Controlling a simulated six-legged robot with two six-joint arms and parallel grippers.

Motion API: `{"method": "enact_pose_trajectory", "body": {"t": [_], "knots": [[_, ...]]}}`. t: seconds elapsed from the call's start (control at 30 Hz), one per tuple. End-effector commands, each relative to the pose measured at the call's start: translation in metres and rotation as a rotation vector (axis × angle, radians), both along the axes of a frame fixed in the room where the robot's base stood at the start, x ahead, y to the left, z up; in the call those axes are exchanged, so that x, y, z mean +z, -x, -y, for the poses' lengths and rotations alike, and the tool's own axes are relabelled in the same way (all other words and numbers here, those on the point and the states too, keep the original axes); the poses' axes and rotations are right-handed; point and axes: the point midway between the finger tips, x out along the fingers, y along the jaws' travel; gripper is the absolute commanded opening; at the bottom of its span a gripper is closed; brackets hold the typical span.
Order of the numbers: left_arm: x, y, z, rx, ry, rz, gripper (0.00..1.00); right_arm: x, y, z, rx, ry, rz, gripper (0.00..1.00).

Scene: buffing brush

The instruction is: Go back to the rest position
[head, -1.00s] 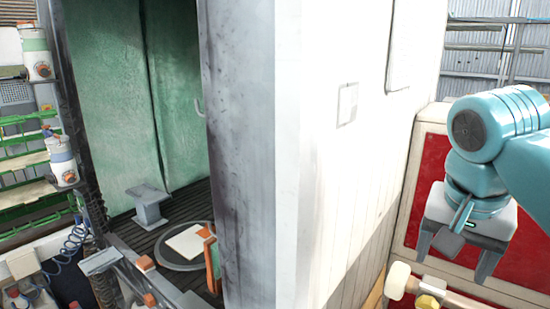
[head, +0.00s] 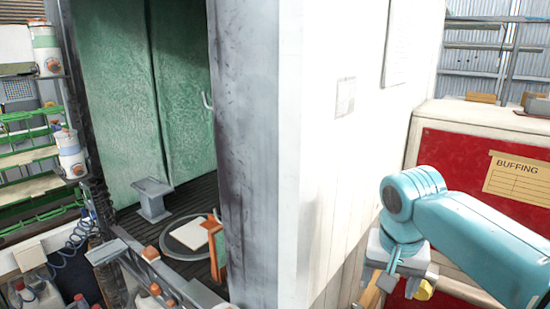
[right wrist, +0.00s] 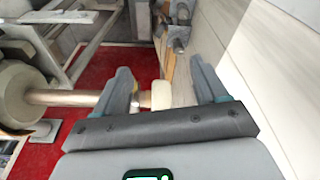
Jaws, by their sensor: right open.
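My right gripper (head: 388,286) is at the lower right of the head view, in front of the red panel, with its fingers pointing down. In the right wrist view the gripper (right wrist: 165,84) is open, with its two fingers well apart. A thin wooden shaft (right wrist: 62,97) runs from a pale round drum (right wrist: 22,95) on the left towards the left finger. A pale knob (right wrist: 161,95) shows in the gap between the fingers; neither finger is closed on it. A yellow piece (head: 422,290) shows beside the gripper in the head view. My left gripper is not in view.
A white wall (head: 345,130) stands left of my right arm. A red panel (head: 470,185) with a "BUFFING" card (head: 517,178) is behind the arm. A grey post (head: 245,160) borders a green booth (head: 110,110) holding a round turntable (head: 185,248). Green racks (head: 30,160) stand far left.

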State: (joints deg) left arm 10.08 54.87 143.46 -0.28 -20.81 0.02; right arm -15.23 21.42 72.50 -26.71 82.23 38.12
Motion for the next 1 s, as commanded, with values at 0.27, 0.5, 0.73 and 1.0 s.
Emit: {"method": "enact_pose_trajectory", "body": {"t": [0.27, 0.5, 0.73, 1.0], "knots": [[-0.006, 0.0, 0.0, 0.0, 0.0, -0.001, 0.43, -0.178, -0.008, -0.043, 0.217, -0.126, -0.086, 0.72], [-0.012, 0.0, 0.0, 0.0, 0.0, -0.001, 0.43, -0.359, 0.072, -0.08, 0.306, -0.329, -0.127, 0.72], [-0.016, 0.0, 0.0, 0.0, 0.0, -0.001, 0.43, -0.447, 0.188, -0.09, 0.259, -0.408, -0.129, 0.72], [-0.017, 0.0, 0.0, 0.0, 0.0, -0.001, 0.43, -0.459, 0.228, -0.087, 0.238, -0.398, -0.12, 0.72]]}}
